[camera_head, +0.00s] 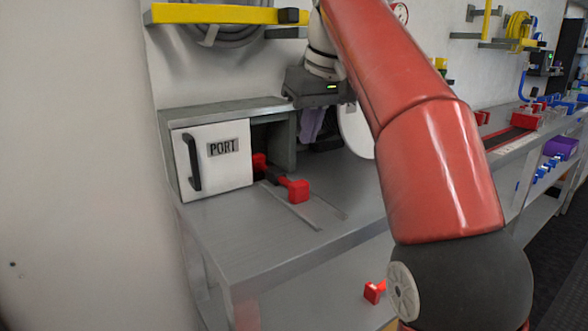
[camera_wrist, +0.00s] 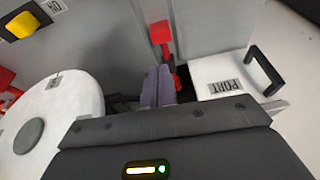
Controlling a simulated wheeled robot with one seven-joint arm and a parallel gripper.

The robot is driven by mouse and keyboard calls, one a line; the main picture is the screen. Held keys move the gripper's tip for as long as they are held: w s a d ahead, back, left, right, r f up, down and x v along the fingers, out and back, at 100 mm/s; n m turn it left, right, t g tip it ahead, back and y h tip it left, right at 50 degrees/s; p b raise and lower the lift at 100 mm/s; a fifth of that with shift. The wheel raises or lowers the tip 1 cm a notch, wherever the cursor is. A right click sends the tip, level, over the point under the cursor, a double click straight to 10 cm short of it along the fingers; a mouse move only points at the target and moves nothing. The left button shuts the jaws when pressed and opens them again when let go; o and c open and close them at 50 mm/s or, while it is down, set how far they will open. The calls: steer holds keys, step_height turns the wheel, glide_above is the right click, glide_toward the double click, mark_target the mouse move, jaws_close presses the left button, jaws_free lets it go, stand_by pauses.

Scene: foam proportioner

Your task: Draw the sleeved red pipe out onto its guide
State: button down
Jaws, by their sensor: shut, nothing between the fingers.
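The red pipe piece has a red block end (camera_head: 298,190) on the bench and a second red part (camera_head: 260,162) at the cabinet opening, with a dark section (camera_head: 276,179) between them. The red end block also shows in the wrist view (camera_wrist: 160,32). The thin guide strips (camera_head: 291,206) run along the bench from the opening. My gripper (camera_head: 311,123) is above and behind the pipe, to the right of the opening. Its purple fingers (camera_wrist: 157,86) look shut and empty in the wrist view, partly covering the view of the pipe.
The white PORT door (camera_head: 222,165) with a black handle (camera_head: 191,163) fronts the grey cabinet's left part. A white round disc (camera_head: 357,130) stands right of my gripper. Bare bench (camera_head: 240,228) lies in front. A small red part (camera_head: 374,291) lies on the lower shelf.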

mark_target(298, 190)
steer(key=x, duration=0.3)
steer(key=b+x, duration=0.1)
steer(key=x, duration=0.2)
steer(key=a+x, duration=0.1)
steer(key=x, duration=0.3)
steer(key=shift+w+r, duration=0.15)
steer(key=shift+w, duration=0.05)
steer(key=s+d+b, duration=0.1)
steer(key=s, duration=0.1)
steer(key=s+d, duration=0.2)
steer(key=s, duration=0.1)
steer(key=s+d+b, duration=0.1)
steer(key=s+d, duration=0.1)
steer(key=s, duration=0.1)
steer(key=shift+d+b, duration=0.2)
steer(key=shift+b, duration=0.1)
steer(key=shift+w, duration=0.1)
